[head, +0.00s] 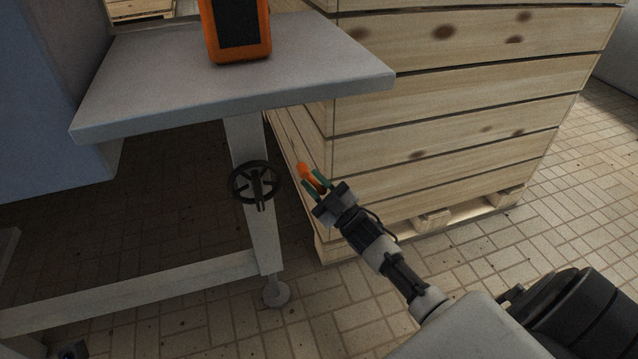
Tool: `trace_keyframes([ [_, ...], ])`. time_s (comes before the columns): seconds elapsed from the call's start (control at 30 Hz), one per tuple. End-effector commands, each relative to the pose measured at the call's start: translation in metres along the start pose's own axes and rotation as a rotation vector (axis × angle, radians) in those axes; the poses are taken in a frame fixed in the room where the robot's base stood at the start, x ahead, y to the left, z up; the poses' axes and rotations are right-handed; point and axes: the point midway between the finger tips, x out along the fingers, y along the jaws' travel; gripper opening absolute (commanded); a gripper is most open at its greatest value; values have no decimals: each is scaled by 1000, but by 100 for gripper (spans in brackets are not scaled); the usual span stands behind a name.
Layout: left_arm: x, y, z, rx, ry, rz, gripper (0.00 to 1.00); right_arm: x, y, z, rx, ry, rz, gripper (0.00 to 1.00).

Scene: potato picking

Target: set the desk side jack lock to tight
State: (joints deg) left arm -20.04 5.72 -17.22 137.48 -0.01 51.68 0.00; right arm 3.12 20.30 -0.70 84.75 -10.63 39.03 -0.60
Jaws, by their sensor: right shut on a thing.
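The desk (230,85) has a grey top and a pale leg (262,225) at its right end. A black handwheel with spokes (255,182) sits on that leg. A small orange lever-like piece (306,172) shows just right of the leg, in front of the wooden crate. It looks like the jack lock's handle, but how it joins the desk is hidden. My right gripper (314,181) comes from the lower right, with its greenish fingers shut on the orange piece. No tight or loose marking can be read. My left gripper is out of view.
A large wooden crate (430,120) on a pallet stands close behind and right of the gripper. An orange device with a dark screen (237,28) stands on the desk top. A lower desk rail (140,292) runs left. Tiled floor is free in front.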

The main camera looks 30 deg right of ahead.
Motion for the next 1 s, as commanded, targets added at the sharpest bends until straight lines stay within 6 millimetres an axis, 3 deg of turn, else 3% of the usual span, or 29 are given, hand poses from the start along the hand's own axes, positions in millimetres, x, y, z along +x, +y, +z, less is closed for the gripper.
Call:
trace_keyframes([
  [0.5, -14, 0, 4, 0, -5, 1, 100, 5, -20, 0, 277, 75, 265, 0],
  [1.0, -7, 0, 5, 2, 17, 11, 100, 8, -24, -2, 349, 93, 333, 0],
])
